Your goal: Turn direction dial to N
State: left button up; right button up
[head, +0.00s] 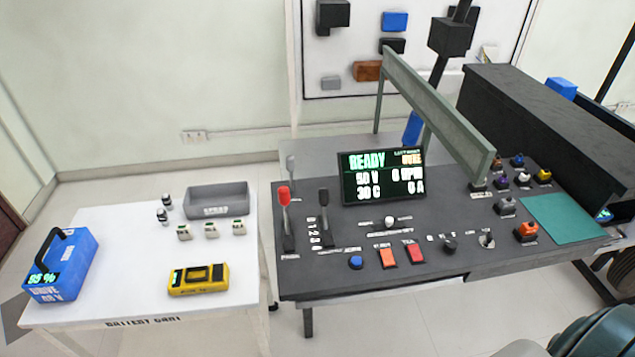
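A small black rotary knob (449,245) sits on the right half of the dark control console (330,277), with small letter marks above it. It looks like the direction dial, but its letters and pointer are too small to read. A second, silver-topped rotary switch (487,240) sits to its right. The display (383,176) behind them reads READY, with an orange word at its upper right that I cannot read surely. Neither gripper is in view, and nothing touches the dial.
Left of the dial are red (415,253) and orange (388,257) buttons, a blue button (356,262), a black lever (324,210) and a red-topped lever (285,205). A green bar (435,110) rises behind. A white battery cart (130,285) stands left.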

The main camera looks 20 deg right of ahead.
aim_at(450, 247)
jog(key=z, duration=2)
